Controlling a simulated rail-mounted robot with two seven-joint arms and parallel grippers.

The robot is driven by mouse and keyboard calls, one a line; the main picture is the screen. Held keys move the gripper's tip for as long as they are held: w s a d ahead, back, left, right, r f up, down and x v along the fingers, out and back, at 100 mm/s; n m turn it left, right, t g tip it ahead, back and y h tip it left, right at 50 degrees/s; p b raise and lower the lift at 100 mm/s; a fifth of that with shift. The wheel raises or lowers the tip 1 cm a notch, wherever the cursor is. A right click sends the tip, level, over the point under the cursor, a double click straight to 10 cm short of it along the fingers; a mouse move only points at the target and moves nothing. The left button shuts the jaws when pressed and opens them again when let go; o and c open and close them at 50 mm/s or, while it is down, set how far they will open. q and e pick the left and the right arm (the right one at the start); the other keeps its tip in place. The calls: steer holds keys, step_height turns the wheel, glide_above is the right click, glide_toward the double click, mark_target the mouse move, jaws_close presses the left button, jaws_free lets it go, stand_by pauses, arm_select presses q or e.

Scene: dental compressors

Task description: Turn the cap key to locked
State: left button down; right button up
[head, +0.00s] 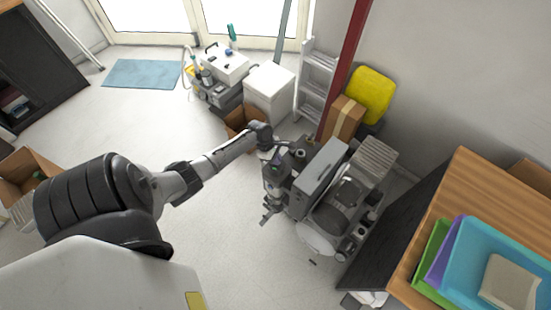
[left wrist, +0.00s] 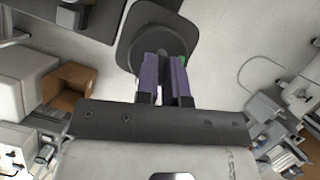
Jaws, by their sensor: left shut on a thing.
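The grey dental compressor (head: 318,172) stands on the floor right of centre in the head view. My left gripper (head: 276,160) reaches its left side from above. In the left wrist view, my left gripper's purple fingers (left wrist: 164,74) are shut on a narrow dark part, which looks like the cap key (left wrist: 166,82). A dark grey rounded-square cap (left wrist: 134,48) lies just beyond the fingertips. The fingers hide much of the key, and I cannot tell its turn angle or any lock marking. My right gripper is in neither view.
A cardboard box (head: 240,119) and white cabinet (head: 269,88) stand behind the arm. A red post (head: 345,65) and grey stepladder (head: 313,85) rise behind the compressor. A wooden-topped table (head: 480,195) with trays is at right.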

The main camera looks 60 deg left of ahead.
arm_select(q)
steer(key=shift+w+r+m+g+p, duration=0.15)
steer(key=shift+m+g+p, duration=0.25)
steer(key=shift+m+p, duration=0.45)
steer(key=m, duration=0.3)
steer(key=shift+a+g+h, duration=0.1)
steer(key=shift+g+h, duration=0.3)
steer(key=m+g+p, duration=0.1)
steer(key=m, duration=0.2)
steer(key=shift+w+m, duration=0.15)
steer(key=shift+m, duration=0.1)
steer(key=m+g, duration=0.1)
steer(key=m, duration=0.2)
steer(key=shift+g, duration=0.4)
steer(key=shift+m, duration=0.5)
